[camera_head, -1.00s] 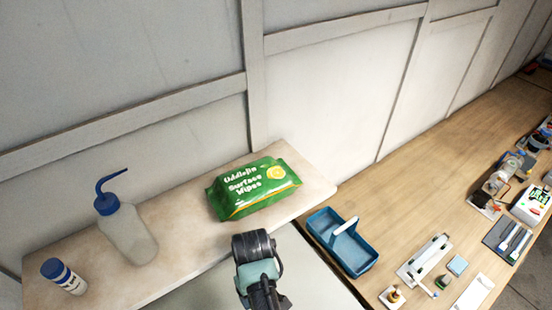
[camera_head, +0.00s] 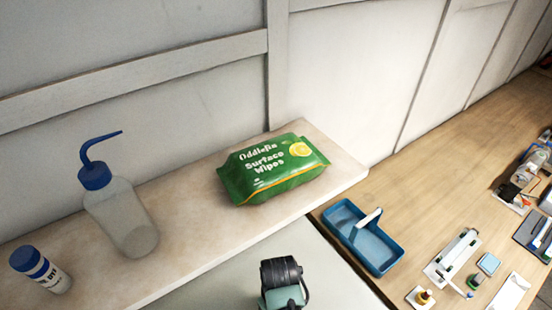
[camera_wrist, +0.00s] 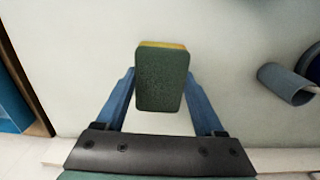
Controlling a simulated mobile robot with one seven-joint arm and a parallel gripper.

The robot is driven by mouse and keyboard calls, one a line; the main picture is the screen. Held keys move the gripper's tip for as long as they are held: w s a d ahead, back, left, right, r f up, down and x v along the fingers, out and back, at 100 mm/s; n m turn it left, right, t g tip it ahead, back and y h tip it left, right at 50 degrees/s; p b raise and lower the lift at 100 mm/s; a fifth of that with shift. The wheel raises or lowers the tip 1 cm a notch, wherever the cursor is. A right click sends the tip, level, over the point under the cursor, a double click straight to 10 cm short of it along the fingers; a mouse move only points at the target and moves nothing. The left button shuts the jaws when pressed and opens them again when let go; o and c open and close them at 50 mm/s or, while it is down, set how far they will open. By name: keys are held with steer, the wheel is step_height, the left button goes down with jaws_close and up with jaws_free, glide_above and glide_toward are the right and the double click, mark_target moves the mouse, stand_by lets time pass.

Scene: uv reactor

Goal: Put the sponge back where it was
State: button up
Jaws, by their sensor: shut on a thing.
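The sponge (camera_wrist: 162,80) shows in the wrist view, with a dark green face towards the camera and a yellow edge at its top. My gripper (camera_wrist: 162,92) is shut on it, with one blue finger at each side. Below the sponge lies a pale, plain surface (camera_wrist: 85,55); the gap between them is hard to judge. In the head view only my wrist shows at the bottom; the fingers and sponge are hidden there.
A green wipes pack (camera_head: 272,168), a blue-capped wash bottle (camera_head: 122,215) and a small white bottle (camera_head: 42,270) stand on the shelf (camera_head: 195,215). A blue caddy (camera_head: 362,237) sits on the wooden bench, right. A grey-blue tube (camera_wrist: 287,83) shows in the wrist view.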

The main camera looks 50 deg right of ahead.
steer(key=shift+s+f+b, duration=0.15)
steer(key=shift+f+b, duration=0.2)
steer(key=shift+f, duration=0.05)
step_height(320, 180, down, 3)
steer(key=b, duration=0.3)
steer(key=shift+d+f, duration=0.1)
steer(key=shift+f, duration=0.3)
steer(key=shift+r, duration=0.15)
steer(key=o, duration=1.2)
step_height(320, 180, up, 12)
steer(key=shift+r, duration=0.1)
